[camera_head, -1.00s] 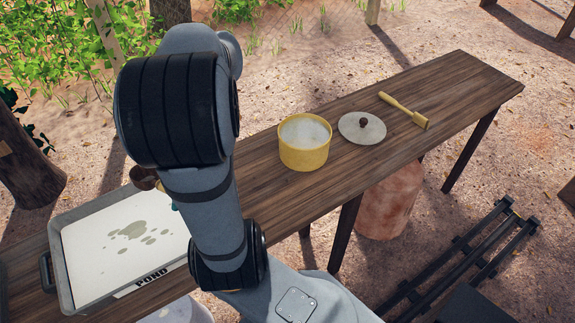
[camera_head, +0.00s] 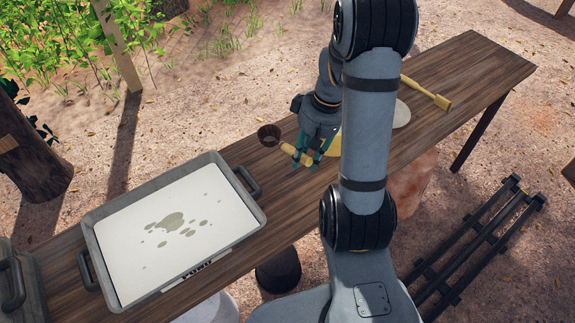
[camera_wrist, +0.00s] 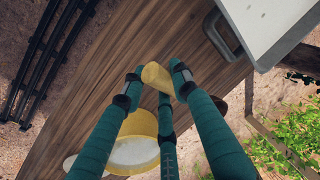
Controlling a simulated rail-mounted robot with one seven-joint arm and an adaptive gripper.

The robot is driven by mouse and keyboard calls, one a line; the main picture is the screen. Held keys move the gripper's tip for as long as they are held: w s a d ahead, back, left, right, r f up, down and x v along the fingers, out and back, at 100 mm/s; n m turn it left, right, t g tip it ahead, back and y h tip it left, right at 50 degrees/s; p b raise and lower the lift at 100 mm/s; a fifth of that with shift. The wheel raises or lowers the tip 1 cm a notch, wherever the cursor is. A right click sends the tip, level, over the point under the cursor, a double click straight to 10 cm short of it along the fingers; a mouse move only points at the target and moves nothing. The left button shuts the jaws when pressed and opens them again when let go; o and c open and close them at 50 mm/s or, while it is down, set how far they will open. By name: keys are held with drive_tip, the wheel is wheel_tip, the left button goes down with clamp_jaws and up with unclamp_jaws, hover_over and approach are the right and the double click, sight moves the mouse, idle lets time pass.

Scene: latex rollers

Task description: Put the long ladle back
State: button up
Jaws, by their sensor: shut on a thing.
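The long ladle has a dark brown cup (camera_head: 268,134) and a pale yellow handle (camera_head: 291,153). My gripper (camera_head: 309,160) is shut on the handle, with its teal fingers around it, above the wooden table. In the wrist view, the blunt yellow handle end (camera_wrist: 156,76) shows between my fingertips (camera_wrist: 157,84). The yellow pot (camera_head: 333,147) stands on the table just behind and right of my gripper, mostly hidden by my arm. Its rim and pale contents show more clearly in the wrist view (camera_wrist: 138,127).
The grey tray (camera_head: 101,250) with a white spotted sheet lies on the left of the table. A pale lid (camera_head: 401,114) and a yellow wooden tool (camera_head: 428,92) lie at the right. The wooden table (camera_head: 470,70) has bare room at its right end.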

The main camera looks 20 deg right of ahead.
wheel_tip(320, 180, down, 8)
drive_tip(key=shift+r+b, duration=0.1)
drive_tip(key=shift+b, duration=0.4)
drive_tip(key=o, duration=1.1)
drive_tip(key=r, duration=0.4)
drive_tip(key=d+r+p, duration=0.1)
drive_tip(key=r, duration=0.3)
drive_tip(key=d+r, duration=0.1)
drive_tip(key=r, duration=0.2)
drive_tip(key=shift+s+d+r+p, duration=0.15)
drive_tip(key=shift+s+r+p, duration=0.2)
drive_tip(key=shift+r+p, duration=0.05)
